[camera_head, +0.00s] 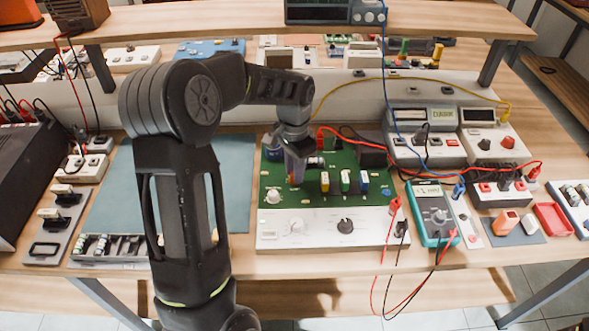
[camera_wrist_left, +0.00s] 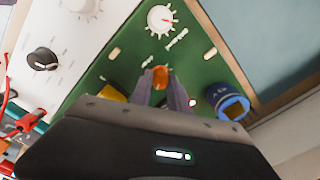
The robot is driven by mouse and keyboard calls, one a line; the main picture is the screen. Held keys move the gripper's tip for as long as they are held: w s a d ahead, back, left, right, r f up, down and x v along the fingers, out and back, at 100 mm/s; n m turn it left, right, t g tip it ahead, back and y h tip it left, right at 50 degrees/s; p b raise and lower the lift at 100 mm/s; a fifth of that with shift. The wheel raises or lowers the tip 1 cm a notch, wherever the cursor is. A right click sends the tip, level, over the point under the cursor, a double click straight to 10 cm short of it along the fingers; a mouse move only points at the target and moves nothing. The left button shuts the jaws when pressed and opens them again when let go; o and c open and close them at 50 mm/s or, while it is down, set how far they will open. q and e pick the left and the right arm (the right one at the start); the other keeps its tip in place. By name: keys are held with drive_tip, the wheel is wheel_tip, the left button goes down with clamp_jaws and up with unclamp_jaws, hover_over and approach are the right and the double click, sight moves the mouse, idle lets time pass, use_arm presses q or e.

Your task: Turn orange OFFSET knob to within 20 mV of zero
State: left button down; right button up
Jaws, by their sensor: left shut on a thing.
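The orange OFFSET knob (camera_wrist_left: 160,76) stands on the green circuit board (camera_head: 348,200). My left gripper (camera_head: 297,172) reaches down to the left part of the board. In the left wrist view its two fingertips (camera_wrist_left: 163,90) are shut on the orange knob, one on each side, and hide part of it. A teal multimeter (camera_head: 432,217) lies right of the board, with red and black leads; its reading is too small to make out. My right gripper is not in view.
A white panel with a black knob (camera_head: 345,226) lies along the board's front edge. A blue cylindrical part (camera_wrist_left: 229,102) stands close to the gripper. A white knob (camera_wrist_left: 160,19) is also near. Several loose leads cross the bench.

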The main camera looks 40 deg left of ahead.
use_arm(q)
drive_tip(key=c, duration=1.3)
unclamp_jaws()
drive_tip(key=shift+o, duration=0.2)
drive_tip(key=shift+r+b, duration=0.4)
drive_tip(key=shift+r, duration=3.55)
drive_tip(key=shift+d+f, duration=0.1)
